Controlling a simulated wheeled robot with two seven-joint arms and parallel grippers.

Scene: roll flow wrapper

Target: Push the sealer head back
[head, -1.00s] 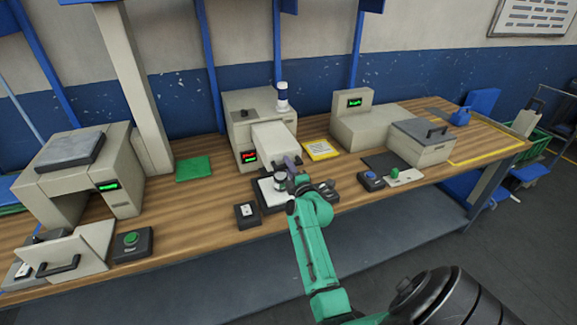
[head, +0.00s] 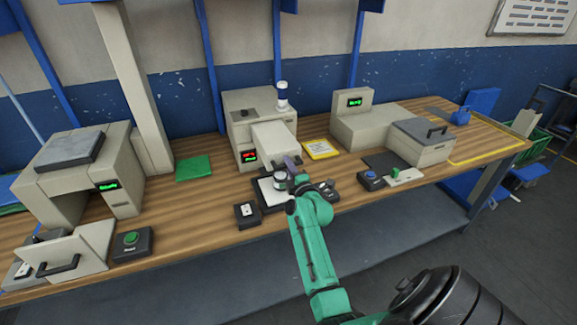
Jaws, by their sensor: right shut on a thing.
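My right gripper (head: 290,172), on the green arm, is at the front end of this block, shut on a small part there. The arm and its wrist hide most of the grip, so the held part is not clear. A small round jar-like piece (head: 280,181) stands just left of the gripper over a pale plate. My left gripper is out of view.
A switch box (head: 247,214) sits left of the gripper. A green pad (head: 193,168) and a green-button box (head: 131,243) are to the left. Bare wood lies between them.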

